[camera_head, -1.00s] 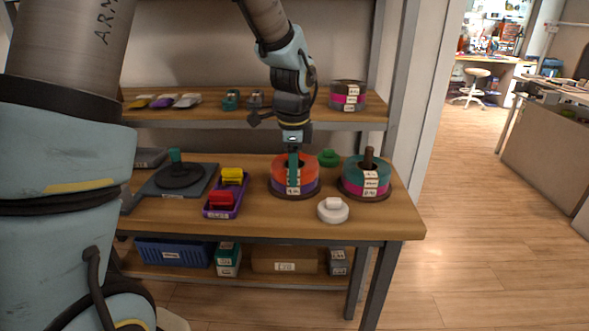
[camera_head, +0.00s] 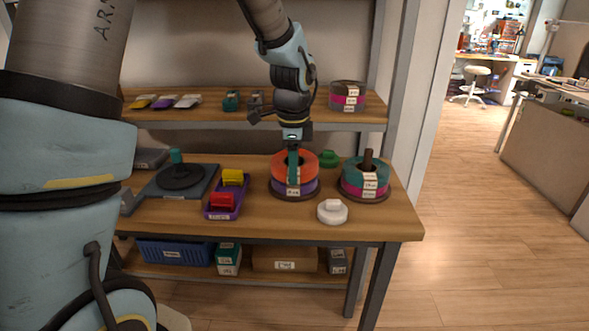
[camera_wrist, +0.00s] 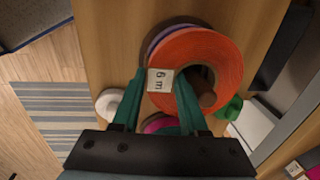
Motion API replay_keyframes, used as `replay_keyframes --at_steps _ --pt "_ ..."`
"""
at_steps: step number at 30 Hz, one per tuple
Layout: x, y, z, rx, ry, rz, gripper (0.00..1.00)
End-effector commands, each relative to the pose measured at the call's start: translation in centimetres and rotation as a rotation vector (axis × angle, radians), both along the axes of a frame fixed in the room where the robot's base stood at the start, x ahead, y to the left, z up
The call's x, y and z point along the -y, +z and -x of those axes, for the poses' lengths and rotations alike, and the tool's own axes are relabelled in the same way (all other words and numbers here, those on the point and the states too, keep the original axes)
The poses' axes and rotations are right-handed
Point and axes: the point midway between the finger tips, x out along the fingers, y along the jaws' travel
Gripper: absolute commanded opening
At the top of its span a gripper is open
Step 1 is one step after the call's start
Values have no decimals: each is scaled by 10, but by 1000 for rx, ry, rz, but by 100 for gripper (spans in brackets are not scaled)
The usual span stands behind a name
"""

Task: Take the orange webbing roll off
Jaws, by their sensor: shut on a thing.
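The orange webbing roll (camera_head: 309,165) is on the left stack on the table, above a purple roll (camera_head: 306,188). In the wrist view, the orange roll (camera_wrist: 203,48) is around a brown spindle (camera_wrist: 206,92), with the purple roll's edge showing at its upper left. My gripper (camera_head: 293,172) points down at the roll. In the wrist view its teal fingers (camera_wrist: 158,98) are on either side of the roll's near band, by a white "6 m" label. It is shut on the orange roll. The gap beneath the roll is hard to judge.
A second stack with a teal roll (camera_head: 352,172) stands close on the right around its own spindle. A white knobbed disc (camera_head: 332,212) is in front, a green one (camera_head: 328,158) behind. A purple tray (camera_head: 222,211) is left. A shelf (camera_head: 220,117) runs behind.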

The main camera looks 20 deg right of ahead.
Motion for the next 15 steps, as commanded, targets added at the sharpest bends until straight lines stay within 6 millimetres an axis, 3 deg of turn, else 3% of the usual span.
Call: replay_keyframes --at_steps 15 --pt "-1 0 3 1 -1 1 0"
